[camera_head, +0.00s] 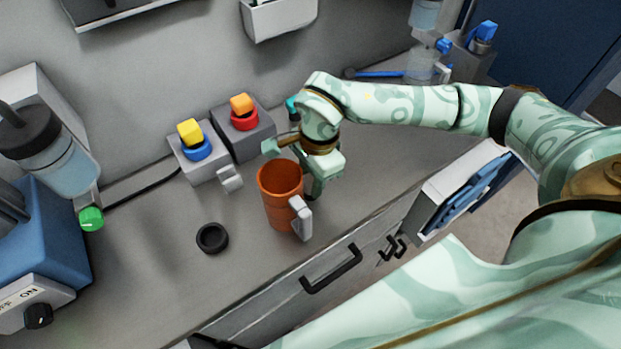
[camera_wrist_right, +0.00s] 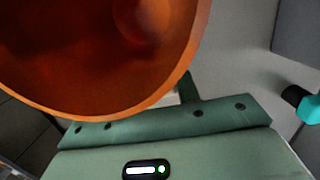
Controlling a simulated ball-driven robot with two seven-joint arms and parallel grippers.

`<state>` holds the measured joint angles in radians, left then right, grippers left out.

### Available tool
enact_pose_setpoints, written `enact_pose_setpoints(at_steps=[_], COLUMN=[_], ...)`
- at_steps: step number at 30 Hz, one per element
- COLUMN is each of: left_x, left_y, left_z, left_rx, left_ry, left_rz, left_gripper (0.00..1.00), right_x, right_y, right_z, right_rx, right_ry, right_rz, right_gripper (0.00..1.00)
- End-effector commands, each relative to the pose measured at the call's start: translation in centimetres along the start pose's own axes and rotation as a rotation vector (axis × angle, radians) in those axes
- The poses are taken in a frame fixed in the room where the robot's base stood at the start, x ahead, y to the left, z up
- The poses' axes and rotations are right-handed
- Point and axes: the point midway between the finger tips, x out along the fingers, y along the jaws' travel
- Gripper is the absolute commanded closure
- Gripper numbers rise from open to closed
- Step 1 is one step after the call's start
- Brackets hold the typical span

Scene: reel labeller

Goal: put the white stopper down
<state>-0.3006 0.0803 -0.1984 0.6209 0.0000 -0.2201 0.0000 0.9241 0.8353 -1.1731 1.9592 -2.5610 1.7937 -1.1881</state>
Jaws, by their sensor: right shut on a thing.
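My right gripper (camera_head: 291,165) is at the far side of an orange mug (camera_head: 281,195) with a pale grey handle. The gripper is shut on the mug, whose near side hides part of the fingers. The mug is upright or slightly tilted; I cannot tell whether its base touches the counter. In the right wrist view the open mug (camera_wrist_right: 95,60) fills the upper left, close to the gripper's palm. I cannot make out a white stopper in either view. A small pale grey piece (camera_head: 230,178) stands left of the mug. My left gripper is not in view.
A black ring (camera_head: 212,238) lies on the grey counter (camera_head: 165,285) left of the mug. Grey blocks with a yellow-and-blue button (camera_head: 192,140) and an orange-and-red button (camera_head: 243,113) stand behind. A bottle machine (camera_head: 45,215) is at left. The front left counter is clear.

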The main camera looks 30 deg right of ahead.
Motion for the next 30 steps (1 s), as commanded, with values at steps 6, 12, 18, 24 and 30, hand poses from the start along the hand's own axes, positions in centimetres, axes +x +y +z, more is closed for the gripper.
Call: enact_pose_setpoints(at_steps=[6,12,18,24,30], left_x=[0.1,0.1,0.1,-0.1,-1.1], left_y=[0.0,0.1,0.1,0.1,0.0], left_z=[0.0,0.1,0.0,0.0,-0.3], left_rx=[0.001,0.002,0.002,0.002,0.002], left_ry=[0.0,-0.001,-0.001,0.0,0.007], left_rz=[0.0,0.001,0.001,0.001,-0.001], left_gripper=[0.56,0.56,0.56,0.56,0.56], right_x=[0.2,0.5,0.5,-0.3,-4.4], right_y=[-0.1,-0.1,-0.1,-0.1,-0.1], right_z=[-0.1,-0.1,-0.1,-0.1,-0.1], right_rx=[-0.001,-0.001,-0.001,-0.001,-0.002], right_ry=[0.0,0.0,0.0,0.0,0.002], right_rz=[-0.004,-0.003,-0.003,-0.005,-0.009], right_gripper=[0.95,0.54,0.46,0.46,0.46])
